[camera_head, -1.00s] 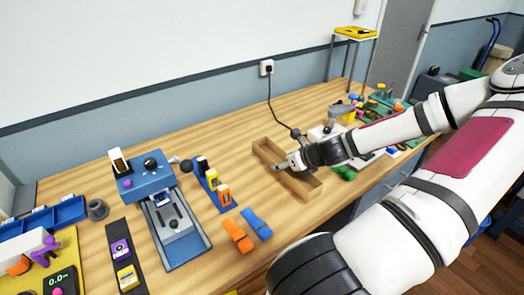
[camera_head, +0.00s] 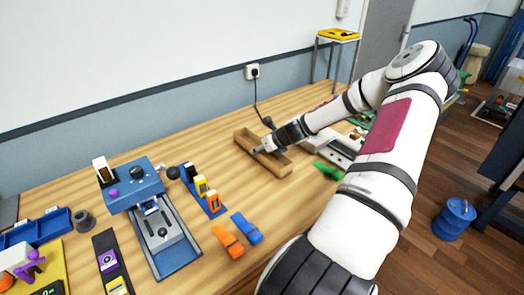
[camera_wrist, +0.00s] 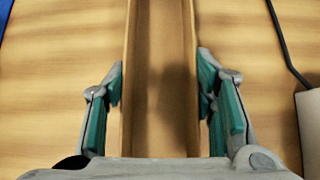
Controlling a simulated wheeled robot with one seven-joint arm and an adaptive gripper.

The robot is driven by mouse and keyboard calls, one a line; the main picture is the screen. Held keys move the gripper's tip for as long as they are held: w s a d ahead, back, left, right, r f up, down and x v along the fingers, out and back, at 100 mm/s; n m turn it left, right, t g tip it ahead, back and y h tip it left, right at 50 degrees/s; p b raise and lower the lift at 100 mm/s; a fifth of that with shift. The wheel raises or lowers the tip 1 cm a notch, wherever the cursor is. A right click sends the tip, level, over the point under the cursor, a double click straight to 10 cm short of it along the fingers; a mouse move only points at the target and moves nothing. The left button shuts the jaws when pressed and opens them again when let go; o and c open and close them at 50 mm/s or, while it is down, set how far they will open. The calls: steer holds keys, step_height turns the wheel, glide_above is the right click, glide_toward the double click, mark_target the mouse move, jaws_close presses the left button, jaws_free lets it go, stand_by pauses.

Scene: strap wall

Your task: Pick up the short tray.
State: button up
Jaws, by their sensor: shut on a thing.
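The short tray is a long, narrow, open wooden trough (camera_head: 279,168) at the back middle of the workbench in the head view. In the wrist view its bare floor and side walls (camera_wrist: 160,60) run away from me between the fingers. My gripper (camera_head: 263,149) reaches down to the tray from the right. In the wrist view my gripper (camera_wrist: 160,88) has one teal-padded finger outside each long wall, shut across the tray's width. The tray's near end is hidden by the gripper body. I cannot tell for sure whether its underside is clear of the bench.
A blue press-like device (camera_head: 135,190), a blue rack of small blocks (camera_head: 203,190), an orange clamp (camera_head: 228,241) and a blue clamp (camera_head: 246,228) lie left and in front. A green item (camera_head: 328,170) lies right. A black cable (camera_head: 258,108) hangs behind the tray.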

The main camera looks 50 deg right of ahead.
steer(key=shift+f, duration=0.65)
steer(key=shift+f, duration=0.1)
steer(key=o, duration=1.1)
